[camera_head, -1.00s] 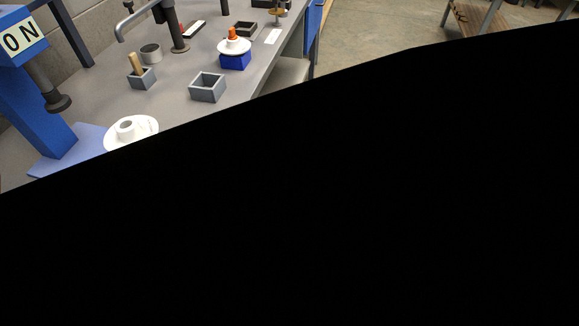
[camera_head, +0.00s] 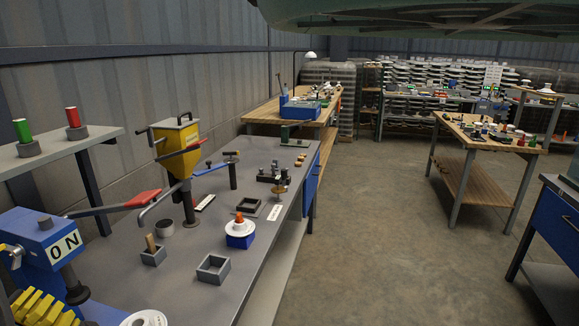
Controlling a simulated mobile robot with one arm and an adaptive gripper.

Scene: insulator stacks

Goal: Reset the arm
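My gripper and arm are not recognisable in the head view. A large, pale green, ribbed round underside (camera_head: 420,15) hangs across the top edge, close to the camera. I cannot tell what it is or whether anything holds it. On the grey workbench (camera_head: 255,285) at left, a white disc with an orange top sits on a blue block (camera_head: 240,241). Another white ring-shaped piece (camera_head: 146,319) is cut off by the bottom edge.
The bench also bears a blue press (camera_head: 45,240), a yellow hopper device (camera_head: 178,145), a grey open box (camera_head: 213,269) and yellow finned pieces (camera_head: 40,308). A wooden table (camera_head: 480,140) and a blue drawer unit (camera_head: 555,225) stand right. The concrete floor (camera_head: 390,250) between is clear.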

